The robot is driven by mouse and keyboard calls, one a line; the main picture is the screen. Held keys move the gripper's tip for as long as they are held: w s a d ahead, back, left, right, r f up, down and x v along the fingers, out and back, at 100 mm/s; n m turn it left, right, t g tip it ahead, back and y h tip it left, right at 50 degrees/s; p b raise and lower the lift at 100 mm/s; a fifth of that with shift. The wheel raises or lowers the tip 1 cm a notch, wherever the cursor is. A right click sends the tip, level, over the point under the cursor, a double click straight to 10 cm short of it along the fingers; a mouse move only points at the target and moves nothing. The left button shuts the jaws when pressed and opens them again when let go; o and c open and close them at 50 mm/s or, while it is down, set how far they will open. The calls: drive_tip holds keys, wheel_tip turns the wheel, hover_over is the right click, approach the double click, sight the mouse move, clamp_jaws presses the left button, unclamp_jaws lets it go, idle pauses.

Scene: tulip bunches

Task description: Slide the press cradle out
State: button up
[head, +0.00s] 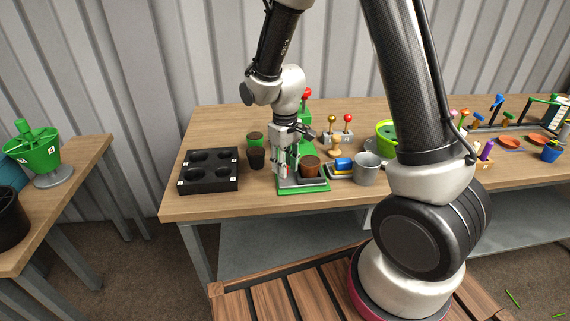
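The press has a green base (312,189) on the wooden table, with a green column and a red-knobbed lever (306,93) behind my wrist. The press cradle seems to be the grey plate (285,183) low on the green base; my gripper hides part of it. A brown pot (310,166) stands at its right side. My gripper (282,172) points down at the left front of the press, close beside the brown pot. Its fingertips are small and overlap the press. I cannot tell whether they touch the cradle or grip anything.
A black tray with round wells (208,188) lies to the left, with dark pots (256,157) between it and the press. The table's front edge lies just before the press.

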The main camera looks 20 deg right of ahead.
wheel_tip(320, 180, up, 12)
idle(0.4)
idle(0.3)
drive_tip(key=s+d+r+m+t, duration=0.2)
drive_tip(key=s+d+r, duration=0.4)
drive_tip(key=s, duration=0.4)
drive_tip(key=s+d+r+m+t, duration=0.2)
drive_tip(key=s+d+r, duration=0.5)
drive_tip(key=s, duration=0.4)
drive_tip(key=shift+d+m, duration=0.7)
drive_tip(key=shift+d, duration=0.15)
